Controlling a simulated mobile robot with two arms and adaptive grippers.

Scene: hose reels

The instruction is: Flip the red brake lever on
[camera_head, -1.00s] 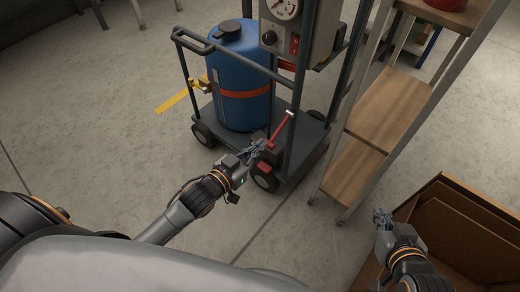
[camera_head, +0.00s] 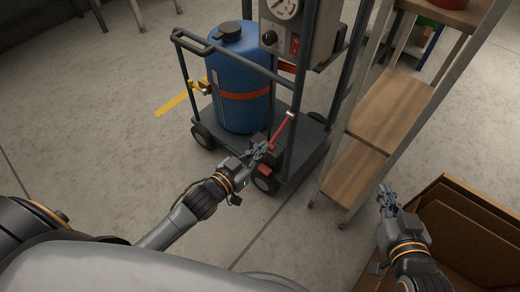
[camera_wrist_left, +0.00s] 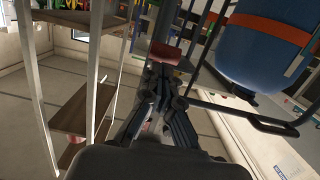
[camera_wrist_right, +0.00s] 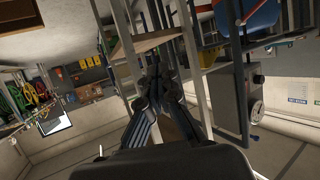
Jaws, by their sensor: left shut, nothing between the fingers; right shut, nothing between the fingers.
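The red brake lever (camera_head: 281,128) slants up from the near corner of the blue cart, with a pale tip. A red block (camera_head: 263,168) sits low by its base. My left gripper (camera_head: 262,148) is shut and empty, close to the lever's lower end; I cannot tell whether it touches. In the left wrist view a red piece (camera_wrist_left: 166,53) shows just ahead of the shut fingers (camera_wrist_left: 160,72). My right gripper (camera_head: 384,190) is shut and empty, near the cardboard box, well away from the lever.
The cart (camera_head: 309,133) carries a blue tank (camera_head: 240,75) and a control box with gauge and red switch (camera_head: 294,43). A wooden shelf (camera_head: 385,110) stands right of it. An open cardboard box (camera_head: 468,200) lies at the lower right.

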